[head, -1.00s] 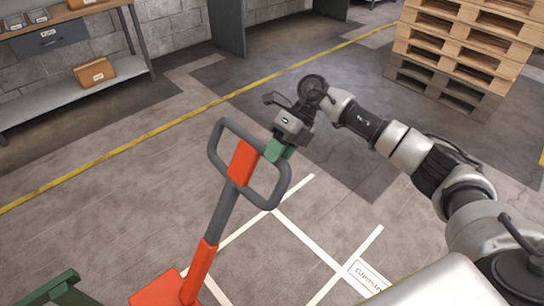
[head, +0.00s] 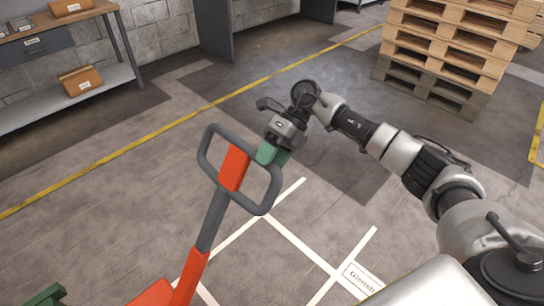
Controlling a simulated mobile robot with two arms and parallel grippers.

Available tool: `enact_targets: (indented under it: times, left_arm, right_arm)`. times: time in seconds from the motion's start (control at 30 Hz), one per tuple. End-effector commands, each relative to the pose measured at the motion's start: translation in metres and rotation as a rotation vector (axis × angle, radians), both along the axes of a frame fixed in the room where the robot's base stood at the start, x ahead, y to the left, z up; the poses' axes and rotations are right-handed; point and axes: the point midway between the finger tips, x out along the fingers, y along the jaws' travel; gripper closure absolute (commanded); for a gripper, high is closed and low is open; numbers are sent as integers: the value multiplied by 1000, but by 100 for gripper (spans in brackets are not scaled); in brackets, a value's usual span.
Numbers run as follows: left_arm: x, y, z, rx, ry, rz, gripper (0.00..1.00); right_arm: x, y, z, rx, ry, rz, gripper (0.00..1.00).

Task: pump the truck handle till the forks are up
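The pallet truck's handle is a dark grey loop (head: 204,150) with an orange middle plate (head: 234,168) on a grey and orange shaft (head: 208,225). It leans up and to the right from the orange truck body (head: 153,294) at the bottom edge. My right gripper (head: 271,155), with green fingertips, is at the upper right side of the loop. The fingertips overlap the loop's bar in the picture; whether they are closed around it is unclear. The forks cannot be made out. My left gripper is out of view.
A stack of wooden pallets (head: 450,46) stands at the back right. A shelf bench (head: 65,100) with cardboard boxes is at the back left. A green edge (head: 47,296) shows at bottom left. White and yellow lines mark the open floor.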

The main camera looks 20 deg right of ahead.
Motion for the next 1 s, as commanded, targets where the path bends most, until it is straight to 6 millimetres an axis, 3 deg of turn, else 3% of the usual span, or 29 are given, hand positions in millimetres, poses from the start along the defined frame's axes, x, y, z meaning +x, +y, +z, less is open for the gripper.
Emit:
enact_targets:
  times: [0.27,0.7,1.0]
  left_arm:
    - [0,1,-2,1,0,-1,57]
    - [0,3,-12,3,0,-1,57]
    - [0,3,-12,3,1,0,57]
  right_arm:
    - [4,-10,9,-3,-3,-4,45]
    - [24,-64,66,-1,-3,-2,45]
    - [27,-73,75,-1,0,0,45]
